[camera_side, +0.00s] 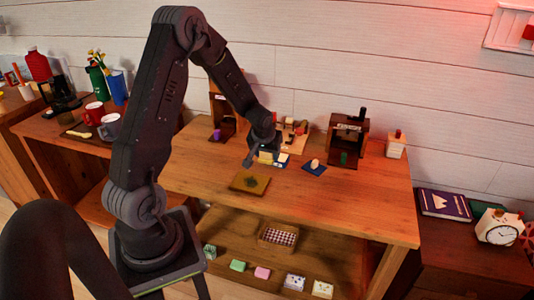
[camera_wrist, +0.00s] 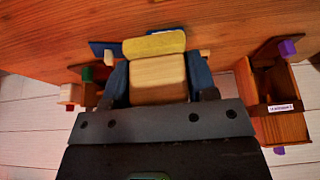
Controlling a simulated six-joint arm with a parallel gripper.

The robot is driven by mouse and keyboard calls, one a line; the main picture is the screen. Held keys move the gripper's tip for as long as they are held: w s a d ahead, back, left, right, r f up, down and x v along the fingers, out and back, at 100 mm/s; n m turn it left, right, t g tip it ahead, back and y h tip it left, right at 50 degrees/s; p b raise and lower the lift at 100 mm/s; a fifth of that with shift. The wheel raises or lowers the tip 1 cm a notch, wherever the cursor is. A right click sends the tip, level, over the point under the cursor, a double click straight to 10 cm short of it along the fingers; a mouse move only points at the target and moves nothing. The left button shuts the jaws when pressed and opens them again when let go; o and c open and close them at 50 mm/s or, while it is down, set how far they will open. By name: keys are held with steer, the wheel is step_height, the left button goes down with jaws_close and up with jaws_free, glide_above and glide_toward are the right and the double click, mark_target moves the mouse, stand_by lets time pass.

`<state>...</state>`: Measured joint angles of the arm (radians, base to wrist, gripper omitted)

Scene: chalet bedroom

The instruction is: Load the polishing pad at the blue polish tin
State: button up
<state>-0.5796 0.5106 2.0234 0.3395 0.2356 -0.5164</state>
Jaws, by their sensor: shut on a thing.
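My gripper (camera_wrist: 158,76) is shut on a light wooden block (camera_wrist: 158,82) with a yellow pad (camera_wrist: 153,43) on its far end, one dark blue-grey finger on each side. In the side view my gripper (camera_side: 263,150) is above the middle of the table, near the back. The pad's face and any contact below it are hidden. A wooden board (camera_side: 249,184) with a dark round patch lies in front of the gripper.
A blue mat (camera_side: 314,170) bearing a small pale object lies to the right. The table's front right (camera_side: 350,205) is clear.

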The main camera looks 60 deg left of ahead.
steer(key=w+a, duration=0.6)
steer(key=w+a+f, duration=0.1)
steer(key=w+a, duration=0.2)
steer(key=shift+w+a, duration=0.35)
steer(key=shift+w, duration=0.05)
steer(key=shift+f, duration=3)
steer(key=shift+f, duration=0.55)
step_height(320, 180, up, 7)
